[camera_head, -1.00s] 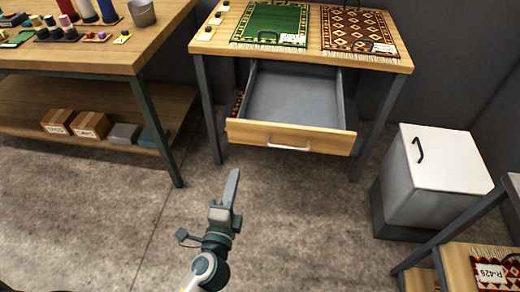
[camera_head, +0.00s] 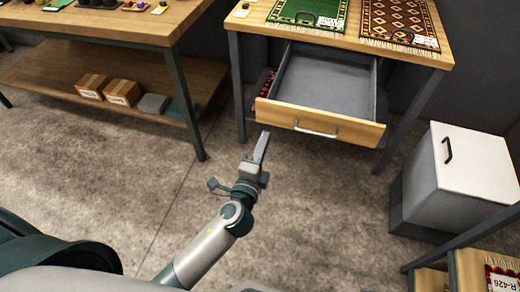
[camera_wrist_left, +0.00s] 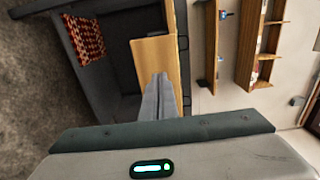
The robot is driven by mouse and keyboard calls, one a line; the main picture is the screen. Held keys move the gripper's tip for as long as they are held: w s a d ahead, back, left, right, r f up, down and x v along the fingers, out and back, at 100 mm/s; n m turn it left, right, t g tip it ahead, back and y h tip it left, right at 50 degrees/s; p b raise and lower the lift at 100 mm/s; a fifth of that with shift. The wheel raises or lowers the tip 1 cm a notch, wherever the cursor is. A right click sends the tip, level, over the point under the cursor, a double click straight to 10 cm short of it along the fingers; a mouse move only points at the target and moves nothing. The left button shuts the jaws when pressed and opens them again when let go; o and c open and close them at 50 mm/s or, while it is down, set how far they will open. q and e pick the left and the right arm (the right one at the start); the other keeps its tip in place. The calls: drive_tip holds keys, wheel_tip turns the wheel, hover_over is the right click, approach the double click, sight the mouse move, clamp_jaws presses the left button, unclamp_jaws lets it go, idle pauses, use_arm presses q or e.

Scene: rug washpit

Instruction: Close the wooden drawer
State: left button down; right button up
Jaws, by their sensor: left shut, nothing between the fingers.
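The wooden drawer (camera_head: 348,128) is pulled well out from under the table top. It has a light wood front, a pale bar handle (camera_head: 316,131) and a grey interior that looks empty. My left gripper (camera_head: 262,146) is shut and empty, just in front of and below the left end of the drawer front. In the left wrist view, my left gripper's fingers (camera_wrist_left: 158,98) point at the wooden drawer front (camera_wrist_left: 153,60). I cannot tell whether the fingertips touch it. My right gripper is not in view.
The drawer's table (camera_head: 348,34) carries a green rug and a red patterned rug. A white-lidded bin (camera_head: 475,165) stands to the right. A workbench (camera_head: 125,22) with boxes on its lower shelf is at the left. Open concrete floor lies between.

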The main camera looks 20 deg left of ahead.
sight(274, 114)
use_arm(q)
drive_tip(key=w, duration=0.6)
drive_tip(key=shift+w+p, duration=0.3)
drive_tip(key=shift+w, duration=0.5)
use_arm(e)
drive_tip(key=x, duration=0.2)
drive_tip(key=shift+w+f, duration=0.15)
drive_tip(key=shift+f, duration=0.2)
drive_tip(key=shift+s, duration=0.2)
use_arm(q)
drive_tip(key=shift+w, duration=0.15)
